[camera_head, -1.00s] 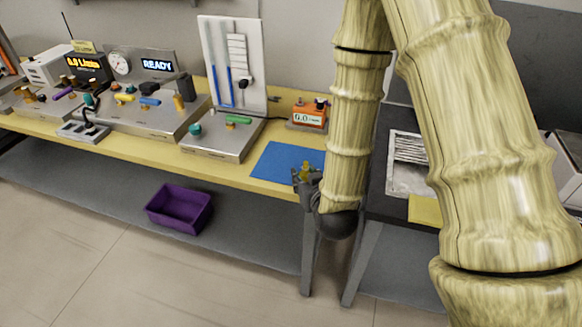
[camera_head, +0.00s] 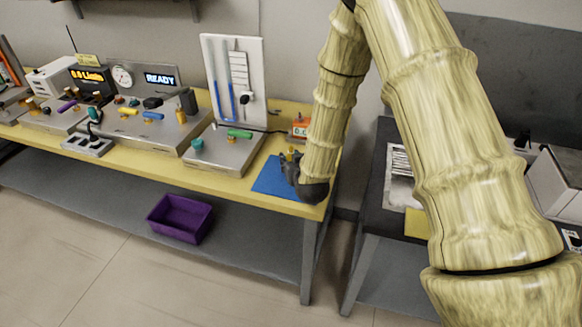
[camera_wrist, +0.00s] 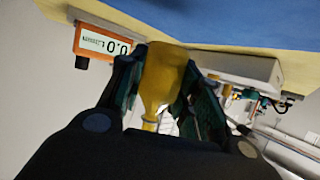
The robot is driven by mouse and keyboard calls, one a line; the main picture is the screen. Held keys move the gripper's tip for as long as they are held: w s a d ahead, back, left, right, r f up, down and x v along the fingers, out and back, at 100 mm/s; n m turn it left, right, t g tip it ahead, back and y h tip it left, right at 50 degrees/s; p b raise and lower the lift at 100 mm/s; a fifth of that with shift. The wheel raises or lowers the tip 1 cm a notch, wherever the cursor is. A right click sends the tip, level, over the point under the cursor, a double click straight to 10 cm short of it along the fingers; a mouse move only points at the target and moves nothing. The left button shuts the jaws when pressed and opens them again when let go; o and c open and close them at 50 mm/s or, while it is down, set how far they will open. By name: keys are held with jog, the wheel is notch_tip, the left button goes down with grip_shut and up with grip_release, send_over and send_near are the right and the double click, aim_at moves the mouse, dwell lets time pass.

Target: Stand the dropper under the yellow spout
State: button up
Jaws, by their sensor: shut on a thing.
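My gripper (camera_wrist: 160,95) is shut on a yellow dropper (camera_wrist: 164,78), a small bottle with a narrow tip, held between its two dark green pads. In the head view my gripper (camera_head: 290,172) is over the blue mat at the right end of the yellow bench, and only a bit of the dropper (camera_head: 291,154) shows. Whether it touches the mat cannot be told. Small yellow parts, one a lever-like piece (camera_head: 128,111), sit on the metal panel left of centre. I cannot tell which part is the yellow spout.
The blue mat (camera_head: 268,181) lies on the yellow bench (camera_head: 222,185). A metal unit with a tube board (camera_head: 232,80) stands left of my gripper. An orange display box (camera_head: 300,127) is partly hidden behind my arm. A purple bin (camera_head: 180,220) sits below the bench.

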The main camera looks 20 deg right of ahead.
jog(key=shift+f+p, duration=0.6)
jog(key=shift+f, duration=1.15)
jog(key=shift+f, duration=0.1)
jog(key=o, duration=0.8)
